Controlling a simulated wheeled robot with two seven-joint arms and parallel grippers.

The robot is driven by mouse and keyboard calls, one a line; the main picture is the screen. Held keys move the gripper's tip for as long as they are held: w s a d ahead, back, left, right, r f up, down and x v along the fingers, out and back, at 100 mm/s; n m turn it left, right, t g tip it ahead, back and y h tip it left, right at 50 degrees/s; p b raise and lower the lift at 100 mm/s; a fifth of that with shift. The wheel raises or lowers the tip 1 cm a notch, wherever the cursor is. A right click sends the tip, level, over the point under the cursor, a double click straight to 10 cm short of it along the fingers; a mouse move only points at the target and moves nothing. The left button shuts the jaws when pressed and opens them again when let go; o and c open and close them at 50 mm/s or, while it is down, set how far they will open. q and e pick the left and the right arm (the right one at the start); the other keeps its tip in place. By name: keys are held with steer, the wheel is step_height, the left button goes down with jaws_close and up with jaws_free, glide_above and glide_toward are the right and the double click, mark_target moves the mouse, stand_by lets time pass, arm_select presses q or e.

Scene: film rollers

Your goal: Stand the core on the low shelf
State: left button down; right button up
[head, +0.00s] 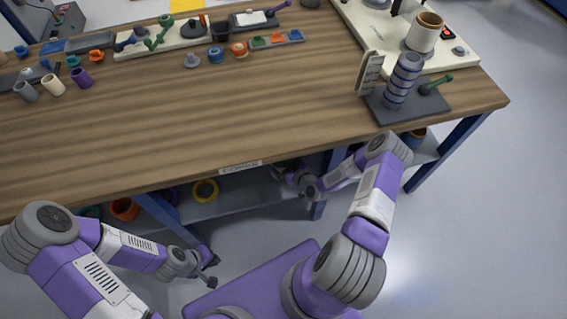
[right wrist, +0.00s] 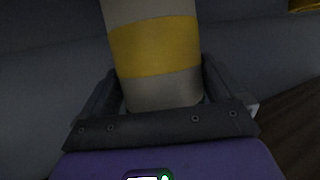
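The core (right wrist: 155,45), a pale cylinder with a yellow band, fills the middle of the right wrist view. My right gripper (right wrist: 160,85) has a finger on each side of it and is shut on it. In the head view my right gripper (head: 286,172) reaches under the table's front edge, where the edge and shadow hide most of it and the core. The low shelf (head: 250,198) is the grey board under the table. My left gripper (head: 212,270) is open and empty, in front of the table and apart from the shelf.
A yellow ring (head: 205,190) and an orange ring (head: 125,208) lie on the low shelf to the left. A table leg (head: 320,195) stands close to my right gripper. The wooden tabletop (head: 220,120) overhangs the shelf, with rollers and small parts toward its back.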

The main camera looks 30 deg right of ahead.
steer(key=shift+s+r, duration=0.1)
steer(key=shift+r, duration=0.1)
steer(key=p+v, duration=0.4)
steer(key=v, duration=0.7)
steer(key=s+a+m+g+y, duration=0.1)
steer(key=s+a+g+y, duration=0.1)
steer(key=a+g, duration=0.65)
steer(key=s+a+r+m+g, duration=0.2)
steer(key=s+a+m+g, duration=0.1)
steer(key=s+a, duration=0.6)
steer(key=shift+s+a+r+m+g, duration=0.35)
steer(key=shift+a+g, duration=0.4)
steer(key=shift+a, duration=0.45)
step_height(320, 180, up, 6)
steer(key=p, duration=0.5)
steer(key=shift+p, duration=0.4)
